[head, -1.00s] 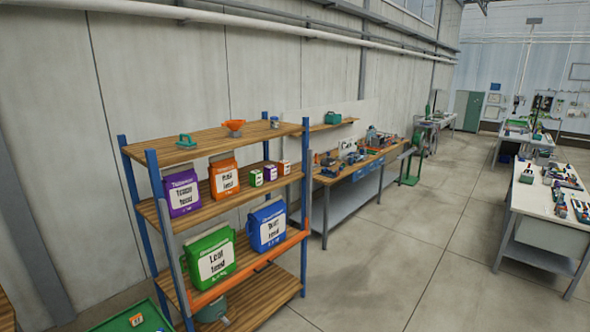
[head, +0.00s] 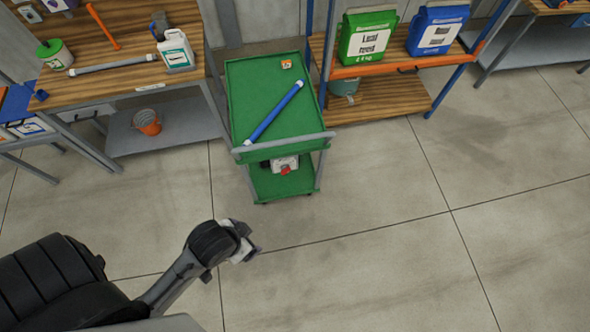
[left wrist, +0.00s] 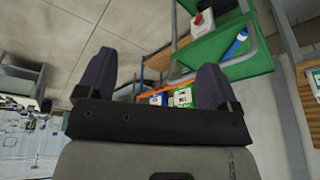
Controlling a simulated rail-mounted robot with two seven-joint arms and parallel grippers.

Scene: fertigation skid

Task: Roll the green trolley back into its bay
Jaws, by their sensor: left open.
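The green trolley (head: 262,92) stands in the head view between a wooden workbench on the left and a shelf rack on the right. Its grey handle rail (head: 285,142) faces me. A blue tube (head: 273,112) and a small orange-and-white box (head: 286,65) lie on its top. A white-and-red item (head: 283,165) sits on its lower deck. My left gripper (head: 246,252) is over the floor in front of the trolley, apart from it. In the left wrist view its fingers (left wrist: 155,78) are open and empty, and the trolley (left wrist: 220,45) shows at the upper right. My right gripper is not in view.
The workbench (head: 125,83) holds a jug, a grey tube and other items, with an orange bucket (head: 147,122) on its lower shelf. The rack (head: 375,98) stands close to the trolley's right side. The floor (head: 400,240) in front is clear.

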